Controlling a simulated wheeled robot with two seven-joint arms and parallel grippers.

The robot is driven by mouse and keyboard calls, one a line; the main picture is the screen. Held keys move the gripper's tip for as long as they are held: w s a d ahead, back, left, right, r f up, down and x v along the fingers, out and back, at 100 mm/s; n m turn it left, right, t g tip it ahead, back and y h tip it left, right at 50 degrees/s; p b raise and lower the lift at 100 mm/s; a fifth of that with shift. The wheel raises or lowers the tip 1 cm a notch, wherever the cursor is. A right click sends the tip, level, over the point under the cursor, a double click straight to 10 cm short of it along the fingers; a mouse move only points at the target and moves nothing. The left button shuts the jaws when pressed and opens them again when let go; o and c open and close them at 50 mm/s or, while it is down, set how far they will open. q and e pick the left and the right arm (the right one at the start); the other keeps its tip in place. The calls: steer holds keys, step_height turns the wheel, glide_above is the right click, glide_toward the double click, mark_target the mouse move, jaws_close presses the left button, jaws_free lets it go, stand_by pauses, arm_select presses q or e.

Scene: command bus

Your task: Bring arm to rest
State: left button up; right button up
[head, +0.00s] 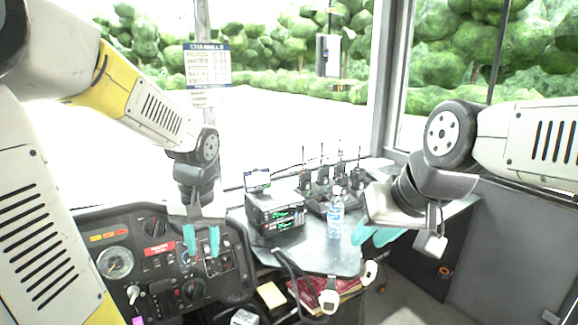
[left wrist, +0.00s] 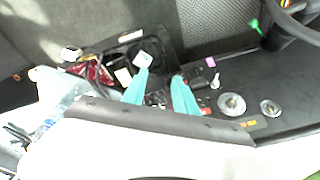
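My left arm comes in from the left, and its gripper (head: 202,240) points down over the dashboard (head: 118,238). Its two teal fingers stand apart with nothing between them; the left wrist view also shows the open fingers (left wrist: 160,92) above the dashboard. My right arm comes in from the right. Its gripper (head: 374,236) hangs just right of the water bottle, over the right side of the console. Its teal fingers look parted and hold nothing, though the hand partly hides them.
A clear water bottle (head: 335,216) stands on the grey console (head: 318,255). Several handheld radios (head: 322,178) stand behind it in a charger. A stacked radio unit (head: 275,213) is left of the bottle. A red book (head: 338,288) lies lower. The windscreen is behind.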

arm_select(q)
steer(key=s+d+r+m+t+h, duration=0.1)
steer(key=s+d+r+t+h, duration=0.2)
steer(key=s+r, duration=0.6)
steer(key=shift+s+d+r+t, duration=0.2)
steer(key=shift+s+d+t, duration=0.1)
steer(key=shift+d+t, duration=0.5)
